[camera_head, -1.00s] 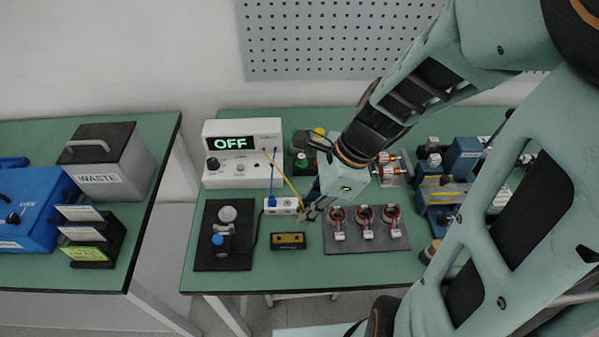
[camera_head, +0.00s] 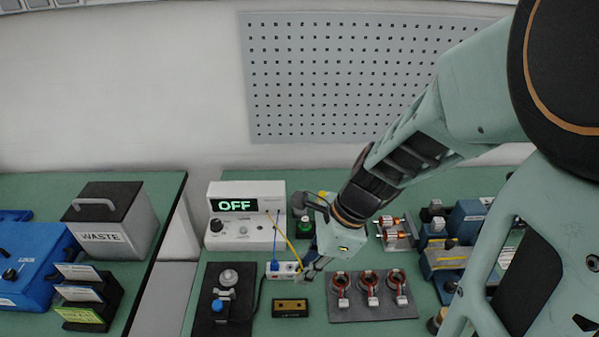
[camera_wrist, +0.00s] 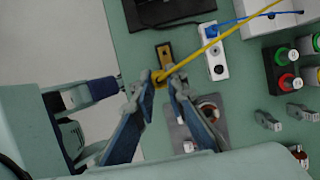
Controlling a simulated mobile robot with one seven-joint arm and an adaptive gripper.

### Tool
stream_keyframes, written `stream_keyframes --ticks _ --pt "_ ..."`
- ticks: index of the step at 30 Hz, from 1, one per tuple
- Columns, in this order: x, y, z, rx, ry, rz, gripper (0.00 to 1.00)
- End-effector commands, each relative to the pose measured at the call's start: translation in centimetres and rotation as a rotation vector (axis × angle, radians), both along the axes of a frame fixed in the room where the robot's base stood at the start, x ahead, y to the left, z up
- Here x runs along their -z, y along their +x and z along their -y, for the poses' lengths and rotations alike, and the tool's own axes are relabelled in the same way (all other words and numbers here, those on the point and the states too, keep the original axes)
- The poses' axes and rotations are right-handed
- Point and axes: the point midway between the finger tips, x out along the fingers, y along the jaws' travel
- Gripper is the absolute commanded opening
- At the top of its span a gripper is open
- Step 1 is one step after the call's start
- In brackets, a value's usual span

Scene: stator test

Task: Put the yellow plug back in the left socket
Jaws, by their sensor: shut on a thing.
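My gripper (camera_wrist: 165,80) is shut on the yellow plug (camera_wrist: 158,77), whose yellow cable (camera_wrist: 205,48) runs up to the right in the wrist view. In the head view my gripper (camera_head: 308,272) is just right of the white socket block (camera_head: 291,274); the plug is too small to make out there. The socket block also shows in the wrist view (camera_wrist: 222,55), apart from the held plug. A blue plug (camera_wrist: 211,32) sits in one end of it, the left end in the head view. Toward the other end a socket (camera_wrist: 219,70) looks empty.
The white tester box (camera_head: 246,231) reading OFF stands behind the block. A black-and-gold block (camera_head: 291,308) lies in front. A dark mat with three red-ringed stators (camera_head: 369,291) is to the right, and a dark pad with a metal fixture (camera_head: 224,290) to the left.

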Motion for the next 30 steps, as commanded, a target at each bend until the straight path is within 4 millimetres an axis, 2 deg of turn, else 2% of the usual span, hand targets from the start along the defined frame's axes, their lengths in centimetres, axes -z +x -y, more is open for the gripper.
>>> stream_keyframes --ticks 30 --pt "-0.2 14.0 -6.4 -0.002 0.001 -0.001 0.0"
